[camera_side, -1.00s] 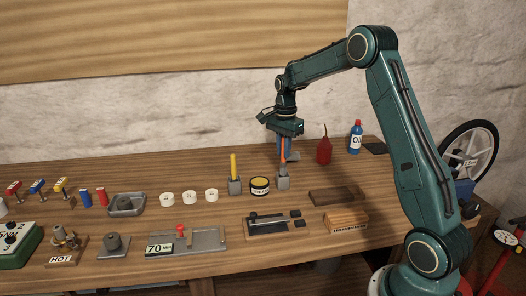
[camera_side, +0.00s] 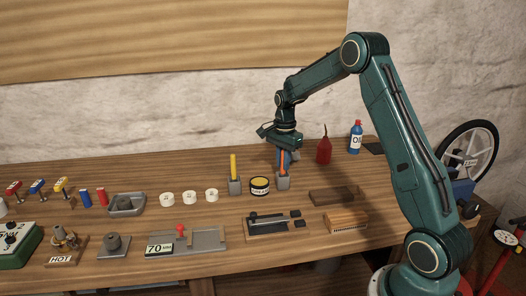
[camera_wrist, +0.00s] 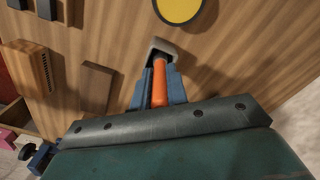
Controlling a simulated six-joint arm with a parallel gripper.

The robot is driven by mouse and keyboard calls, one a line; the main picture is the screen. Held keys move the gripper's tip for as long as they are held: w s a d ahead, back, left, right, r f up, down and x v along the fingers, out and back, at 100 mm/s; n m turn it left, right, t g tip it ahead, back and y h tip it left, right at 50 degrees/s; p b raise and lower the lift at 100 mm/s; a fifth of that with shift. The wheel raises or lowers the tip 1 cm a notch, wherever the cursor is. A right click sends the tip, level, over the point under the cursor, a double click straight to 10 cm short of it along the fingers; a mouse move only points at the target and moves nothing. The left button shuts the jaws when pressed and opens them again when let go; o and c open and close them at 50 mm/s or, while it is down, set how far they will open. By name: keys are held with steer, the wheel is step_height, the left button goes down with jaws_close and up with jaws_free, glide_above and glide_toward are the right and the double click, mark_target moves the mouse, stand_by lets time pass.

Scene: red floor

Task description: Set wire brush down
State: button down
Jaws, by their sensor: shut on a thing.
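The wire brush (camera_wrist: 159,88) shows as an orange handle between my gripper's blue fingers; I take this handle to be the brush. My gripper (camera_side: 283,163) is shut on it, pointing down, just above a small grey holder block (camera_side: 283,182). In the wrist view the handle's lower end meets the opening of the grey block (camera_wrist: 165,47). The bristles are hidden, and I cannot tell how deep the brush sits in the block.
A yellow-topped tin (camera_side: 260,186) stands close left of the block, then a second grey block with a yellow handle (camera_side: 234,172). A red oil can (camera_side: 324,150) stands behind right. A dark brown block (camera_side: 332,196) lies front right.

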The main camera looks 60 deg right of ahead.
steer(key=c, duration=1.4)
jaws_free()
steer(key=shift+f, duration=0.1)
steer(key=shift+r, duration=0.2)
step_height(320, 180, up, 12)
